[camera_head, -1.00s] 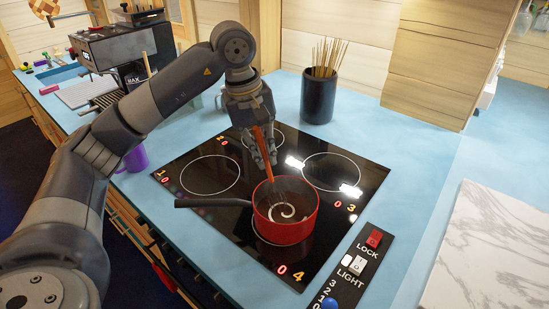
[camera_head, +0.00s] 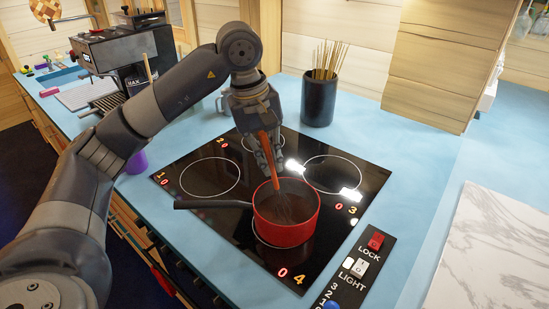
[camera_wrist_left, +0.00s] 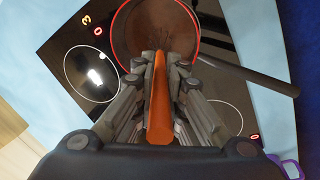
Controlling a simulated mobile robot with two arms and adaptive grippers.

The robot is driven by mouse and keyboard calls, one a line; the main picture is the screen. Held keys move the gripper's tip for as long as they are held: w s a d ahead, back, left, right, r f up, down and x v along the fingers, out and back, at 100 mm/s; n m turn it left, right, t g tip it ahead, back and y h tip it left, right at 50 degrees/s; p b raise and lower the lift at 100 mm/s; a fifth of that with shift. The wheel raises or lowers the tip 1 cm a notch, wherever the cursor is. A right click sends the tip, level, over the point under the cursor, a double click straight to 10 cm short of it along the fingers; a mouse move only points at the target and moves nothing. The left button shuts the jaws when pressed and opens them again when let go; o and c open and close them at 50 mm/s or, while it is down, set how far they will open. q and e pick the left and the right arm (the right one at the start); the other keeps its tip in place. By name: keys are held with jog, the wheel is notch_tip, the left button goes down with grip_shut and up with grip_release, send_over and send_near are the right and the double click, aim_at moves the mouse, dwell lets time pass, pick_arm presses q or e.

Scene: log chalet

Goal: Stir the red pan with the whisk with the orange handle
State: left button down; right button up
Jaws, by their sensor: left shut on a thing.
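The red pan (camera_head: 287,232) stands on the front right ring of the black cooktop, its dark handle (camera_head: 212,204) pointing left. It holds an even brown content. My left gripper (camera_head: 270,165) is above the pan's back left rim, shut on the orange handle of the whisk (camera_head: 267,146). The whisk points down and its wire end is inside the pan, faint against the brown. In the left wrist view the orange handle (camera_wrist_left: 160,100) lies between the fingers, with the pan (camera_wrist_left: 204,47) beyond. The right gripper is not in view.
The black cooktop (camera_head: 200,215) has several rings; the others are empty. A dark pot of sticks (camera_head: 318,100) stands behind it. A control panel (camera_head: 355,270) lies at the front right, a marble board (camera_head: 500,255) further right. A coffee machine (camera_head: 125,55) stands at the back left.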

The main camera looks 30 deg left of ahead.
pick_arm(q)
jog(key=shift+s+d, duration=0.1)
jog(key=shift+s, duration=0.05)
jog(key=shift+r, duration=0.15)
notch_tip(320, 180, up, 9)
jog(key=p, duration=0.7)
jog(key=shift+r, duration=0.45)
